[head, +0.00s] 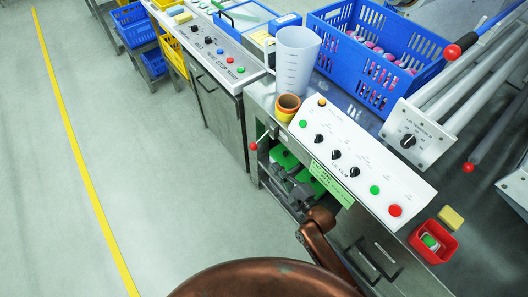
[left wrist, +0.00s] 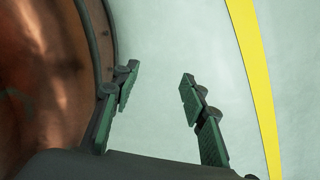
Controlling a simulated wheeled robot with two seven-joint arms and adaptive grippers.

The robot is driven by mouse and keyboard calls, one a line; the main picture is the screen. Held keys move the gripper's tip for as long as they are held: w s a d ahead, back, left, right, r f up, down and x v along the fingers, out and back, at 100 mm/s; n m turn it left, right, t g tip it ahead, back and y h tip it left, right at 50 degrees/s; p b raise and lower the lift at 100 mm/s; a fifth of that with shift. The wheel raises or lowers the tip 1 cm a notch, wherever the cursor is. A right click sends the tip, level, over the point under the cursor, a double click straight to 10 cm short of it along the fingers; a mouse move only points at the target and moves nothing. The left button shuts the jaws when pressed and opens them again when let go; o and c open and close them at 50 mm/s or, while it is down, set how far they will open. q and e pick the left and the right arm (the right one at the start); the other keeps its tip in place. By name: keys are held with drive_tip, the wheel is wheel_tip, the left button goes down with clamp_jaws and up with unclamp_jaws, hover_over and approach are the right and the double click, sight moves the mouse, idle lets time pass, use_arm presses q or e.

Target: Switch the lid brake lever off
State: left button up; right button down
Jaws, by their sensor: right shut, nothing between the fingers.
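Levers with red balls show in the head view, and I cannot tell for certain which is the lid brake lever. One red-balled lever (head: 253,146) sticks out at the left side of the near control cabinet. Another red ball (head: 452,52) sits at the end of a blue bar at the upper right.
A white control panel (head: 360,165) has knobs and buttons. A jug (head: 296,62), a blue crate (head: 350,85) and a red bin (head: 447,247) stand nearby. Floor left of the cabinets is clear.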

drive_tip(key=b, duration=0.3)
approach(260, 140)
drive_tip(key=w+a+f, duration=0.4)
use_arm(q)
drive_tip(key=shift+w+d+f, duration=0.1)
drive_tip(key=shift+f, duration=0.5)
drive_tip(key=shift+w+d+f, duration=0.1)
drive_tip(key=shift+f, duration=0.45)
use_arm(e)
drive_tip(key=shift+w, duration=0.75)
use_arm(q)
drive_tip(key=shift+s+a, duration=0.1)
drive_tip(key=shift+s, duration=0.05)
